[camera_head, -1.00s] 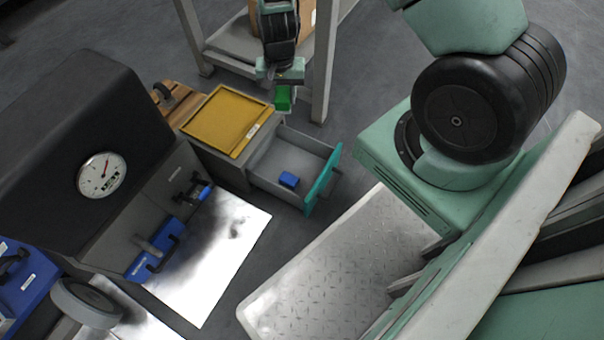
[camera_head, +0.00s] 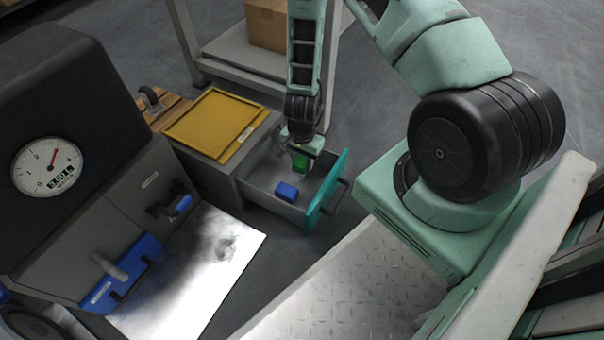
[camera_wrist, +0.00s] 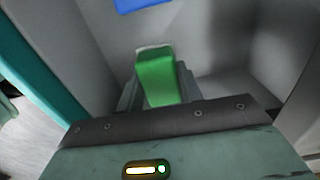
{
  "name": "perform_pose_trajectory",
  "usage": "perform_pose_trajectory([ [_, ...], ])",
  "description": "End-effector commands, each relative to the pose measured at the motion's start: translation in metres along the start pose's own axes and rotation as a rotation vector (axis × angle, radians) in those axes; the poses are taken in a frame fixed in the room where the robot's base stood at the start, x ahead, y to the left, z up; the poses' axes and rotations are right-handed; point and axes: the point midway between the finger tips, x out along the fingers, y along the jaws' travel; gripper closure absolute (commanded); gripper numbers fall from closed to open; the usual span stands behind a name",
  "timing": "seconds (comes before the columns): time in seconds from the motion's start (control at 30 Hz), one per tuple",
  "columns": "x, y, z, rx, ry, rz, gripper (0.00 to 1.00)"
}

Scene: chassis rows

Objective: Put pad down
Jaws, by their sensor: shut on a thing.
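A small green pad (camera_head: 300,163) is held between the fingers of my gripper (camera_head: 303,158), just inside the open drawer (camera_head: 264,178) in the head view. In the wrist view the green pad (camera_wrist: 158,78) stands between the two fingers of my gripper (camera_wrist: 157,85), with grey drawer surfaces around it. I cannot tell whether the pad touches the drawer floor. A blue block (camera_head: 287,192) lies in the drawer close to the pad. Part of the blue block (camera_wrist: 140,4) shows at the top of the wrist view.
The drawer's teal front (camera_head: 328,190) with its handle stands close to my gripper. A yellow tray (camera_head: 216,124) sits on the cabinet top. A dark machine with a gauge (camera_head: 47,166) is at left. A shelf with a cardboard box (camera_head: 268,24) is behind.

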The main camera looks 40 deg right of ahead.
Motion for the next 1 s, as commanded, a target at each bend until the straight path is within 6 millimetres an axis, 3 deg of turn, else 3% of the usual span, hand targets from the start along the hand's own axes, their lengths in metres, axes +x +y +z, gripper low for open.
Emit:
perform_pose_trajectory([
  [0.3, 0.041, 0.0, -0.001, 0.001, 0.001, -0.001, 0.85],
  [0.7, 0.044, 0.0, -0.001, -0.001, 0.001, 0.0, 0.85],
  [0.73, 0.044, 0.0, -0.001, -0.001, 0.001, 0.0, 0.61],
  [0.8, 0.044, 0.0, -0.001, -0.001, 0.001, -0.001, 0.42],
  [1.0, 0.044, 0.0, -0.001, -0.001, 0.001, -0.001, 0.42],
])
